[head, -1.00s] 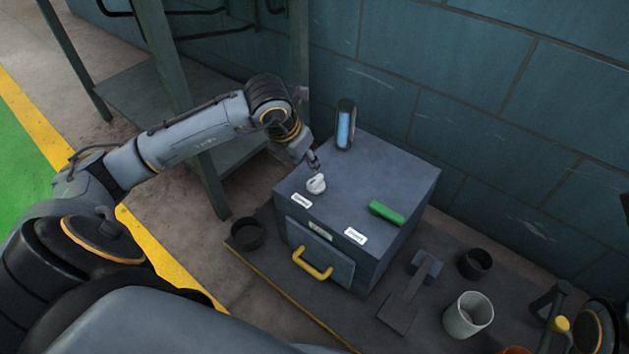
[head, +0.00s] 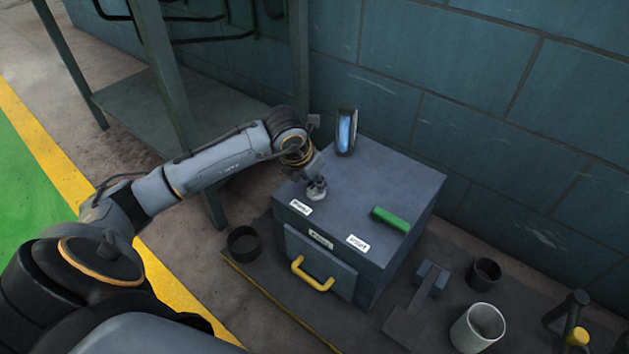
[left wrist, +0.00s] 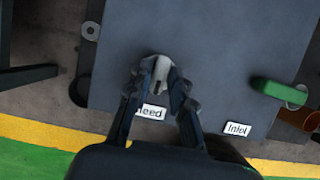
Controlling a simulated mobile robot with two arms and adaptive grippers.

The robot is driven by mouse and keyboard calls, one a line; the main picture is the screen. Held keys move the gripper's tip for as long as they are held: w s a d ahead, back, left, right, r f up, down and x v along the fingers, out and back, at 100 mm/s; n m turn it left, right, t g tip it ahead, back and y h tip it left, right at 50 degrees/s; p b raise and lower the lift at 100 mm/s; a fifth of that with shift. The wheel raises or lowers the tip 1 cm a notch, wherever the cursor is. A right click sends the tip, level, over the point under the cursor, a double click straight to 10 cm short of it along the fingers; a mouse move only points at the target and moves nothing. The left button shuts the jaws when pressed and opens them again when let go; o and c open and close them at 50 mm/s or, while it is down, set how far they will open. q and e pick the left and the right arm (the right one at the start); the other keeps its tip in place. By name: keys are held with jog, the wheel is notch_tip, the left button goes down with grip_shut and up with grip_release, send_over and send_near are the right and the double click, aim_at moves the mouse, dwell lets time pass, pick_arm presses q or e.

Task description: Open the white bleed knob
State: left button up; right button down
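The white bleed knob (left wrist: 162,68) stands on top of a grey box (head: 385,180), near its left front edge, behind a label partly reading "leed". My left gripper (head: 316,188) is down at the knob and hides most of it in the head view. In the left wrist view, the two dark fingers of my left gripper (left wrist: 162,75) stand on either side of the knob. Whether they press on it cannot be told. My right gripper is not in view.
A green handle (head: 390,219) lies on the box top at right, by the "Inlet" label (head: 357,243). A blue-faced gauge (head: 346,132) stands at the back. A yellow handle (head: 312,275) is on the front. Cups (head: 478,327) and a black ring (head: 243,241) stand around the box.

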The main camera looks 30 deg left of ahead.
pick_arm(q)
grip_shut()
